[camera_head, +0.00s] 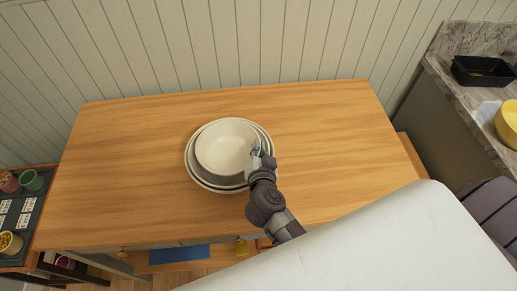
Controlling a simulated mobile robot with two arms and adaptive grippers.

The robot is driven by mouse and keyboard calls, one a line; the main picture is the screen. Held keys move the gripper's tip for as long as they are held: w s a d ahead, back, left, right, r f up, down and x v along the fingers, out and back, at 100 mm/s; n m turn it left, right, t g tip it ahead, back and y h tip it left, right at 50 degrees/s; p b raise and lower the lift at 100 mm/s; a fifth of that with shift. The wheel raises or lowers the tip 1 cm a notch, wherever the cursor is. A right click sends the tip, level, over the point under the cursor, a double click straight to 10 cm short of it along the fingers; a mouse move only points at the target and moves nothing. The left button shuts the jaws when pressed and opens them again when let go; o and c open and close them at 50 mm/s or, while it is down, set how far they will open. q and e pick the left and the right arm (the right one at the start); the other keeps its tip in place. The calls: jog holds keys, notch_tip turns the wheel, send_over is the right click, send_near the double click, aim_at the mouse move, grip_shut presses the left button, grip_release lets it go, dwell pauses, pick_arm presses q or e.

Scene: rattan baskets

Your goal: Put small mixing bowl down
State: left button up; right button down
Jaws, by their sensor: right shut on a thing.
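The small mixing bowl (226,147) is cream-white and round. It sits nested inside a larger pale bowl (193,172) on the wooden cabinet top (320,120). My right gripper (257,153) is at the small bowl's right rim, shut on that rim. Its fingertips are small here and partly hidden by the wrist. I cannot tell whether the small bowl rests fully on the bowl under it. My left gripper is not in view.
The wooden top is clear on both sides of the bowls. A panelled wall (220,50) stands behind. At right is a marble counter with a black tray (482,71) and a yellow bowl (508,122). At left is a dark shelf with cups (31,180).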

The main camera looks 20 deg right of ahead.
jog(key=shift+f, duration=0.35)
jog(key=shift+f, duration=0.25)
jog(key=c, duration=1.3)
grip_release()
jog(key=shift+f, duration=0.1)
jog(key=shift+a, duration=0.1)
jog(key=shift+s, duration=0.1)
jog(key=shift+r, duration=0.4)
jog(key=v, duration=0.4)
jog(key=b+v, duration=0.1)
jog(key=v, duration=0.7)
jog(key=shift+r, duration=0.25)
